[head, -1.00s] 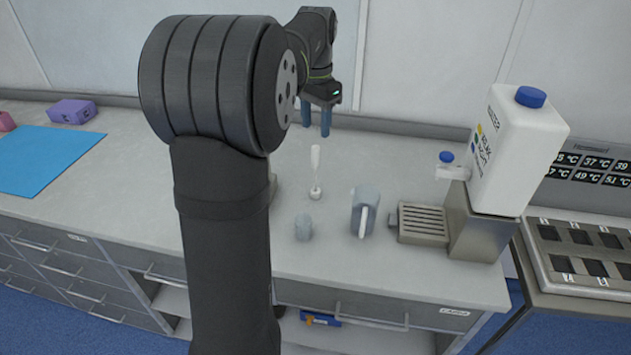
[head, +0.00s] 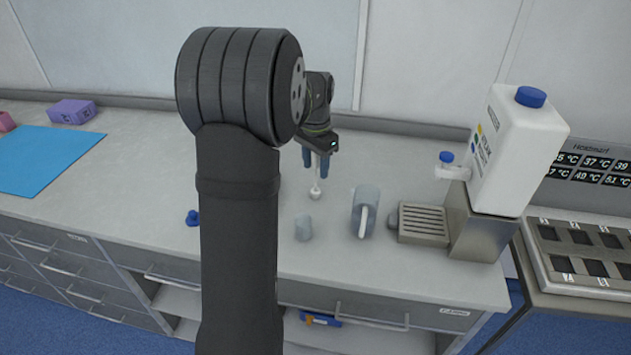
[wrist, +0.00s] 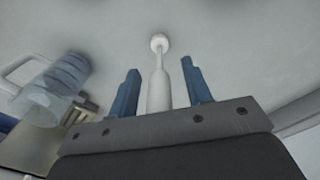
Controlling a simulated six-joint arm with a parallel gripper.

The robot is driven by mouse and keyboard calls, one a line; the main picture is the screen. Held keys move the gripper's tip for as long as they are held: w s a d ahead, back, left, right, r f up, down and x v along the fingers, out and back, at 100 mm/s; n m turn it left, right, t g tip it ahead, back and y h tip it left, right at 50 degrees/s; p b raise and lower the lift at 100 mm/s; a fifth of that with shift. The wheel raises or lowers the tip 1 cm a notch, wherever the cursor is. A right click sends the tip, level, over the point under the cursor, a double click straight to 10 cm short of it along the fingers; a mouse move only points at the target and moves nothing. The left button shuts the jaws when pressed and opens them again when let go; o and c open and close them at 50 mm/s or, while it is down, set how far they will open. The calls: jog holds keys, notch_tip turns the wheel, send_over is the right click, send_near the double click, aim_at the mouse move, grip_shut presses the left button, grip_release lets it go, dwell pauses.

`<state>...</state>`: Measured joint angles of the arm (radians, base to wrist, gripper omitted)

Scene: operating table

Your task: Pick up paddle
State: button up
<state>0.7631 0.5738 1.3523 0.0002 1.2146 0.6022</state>
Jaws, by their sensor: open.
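The white paddle (head: 316,193) is on the counter near its middle in the head view. My gripper (head: 316,170) is low over it and covers most of its handle there. In the wrist view the paddle (wrist: 158,92) shows a thick handle, a thin neck and a small round end. Its handle is between the two blue fingers of my gripper (wrist: 160,68), with a visible gap on each side. The gripper is open and holds nothing.
A small clear cup (head: 303,228) and a clear jug (head: 366,205) stand just in front and to the right. A metal grille stand (head: 424,222) and a white bottle with a blue cap (head: 520,150) are farther right. A small blue object (head: 193,217) lies left of my arm.

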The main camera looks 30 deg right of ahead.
grip_shut()
jog(key=shift+r, duration=0.1)
